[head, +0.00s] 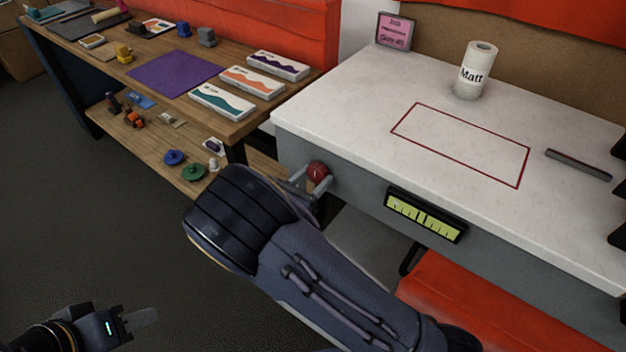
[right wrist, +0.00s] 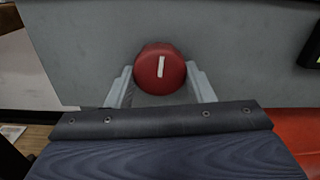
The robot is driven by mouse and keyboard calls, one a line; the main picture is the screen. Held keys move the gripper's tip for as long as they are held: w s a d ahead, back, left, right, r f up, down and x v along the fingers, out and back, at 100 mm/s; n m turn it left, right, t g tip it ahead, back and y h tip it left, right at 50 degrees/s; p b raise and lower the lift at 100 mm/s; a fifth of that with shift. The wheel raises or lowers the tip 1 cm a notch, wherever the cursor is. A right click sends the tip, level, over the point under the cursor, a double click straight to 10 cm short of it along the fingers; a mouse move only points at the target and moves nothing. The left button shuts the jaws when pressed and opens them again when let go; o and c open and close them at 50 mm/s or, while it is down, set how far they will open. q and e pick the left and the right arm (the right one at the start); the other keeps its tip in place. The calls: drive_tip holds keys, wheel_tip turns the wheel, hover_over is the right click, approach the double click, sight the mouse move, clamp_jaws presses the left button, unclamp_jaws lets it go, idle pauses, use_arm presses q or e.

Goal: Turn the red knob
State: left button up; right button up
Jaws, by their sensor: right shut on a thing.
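The red knob (head: 317,172) sits on the grey front face of the white-topped bench, near its left end. In the right wrist view the knob (right wrist: 160,70) is round, with a white mark standing close to upright and tilted slightly. My right gripper (head: 312,184) is at the knob, with one finger on each side of it, shut on it. The fingers also show in the right wrist view (right wrist: 160,84). My left gripper (head: 143,317) is low at the left, away from the bench, with nothing seen in it; its finger gap is not clear.
A yellow-green display (head: 425,215) is on the bench front, right of the knob. The white benchtop (head: 350,110) holds a Matt roll (head: 475,70), a pink sign (head: 395,31) and a dark bar (head: 578,164). A wooden shelf table (head: 237,128) with boxes stands left.

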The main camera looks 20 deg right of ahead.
drive_tip(key=m+b, duration=0.2)
drive_tip(key=m, duration=0.2)
drive_tip(key=shift+f+b, duration=0.2)
drive_tip(key=shift+b, duration=0.15)
drive_tip(key=m+b, duration=0.3)
drive_tip(key=m, duration=0.1)
drive_tip(key=shift+w+a+m, duration=0.1)
drive_tip(key=shift+m, duration=0.3)
drive_tip(key=m+b, duration=0.4)
drive_tip(key=shift+r+m+b, duration=0.25)
drive_tip(key=shift+m+b, duration=1.3)
drive_tip(key=shift+m, duration=0.15)
drive_tip(key=o, duration=1)
drive_tip(key=shift+r, duration=0.1)
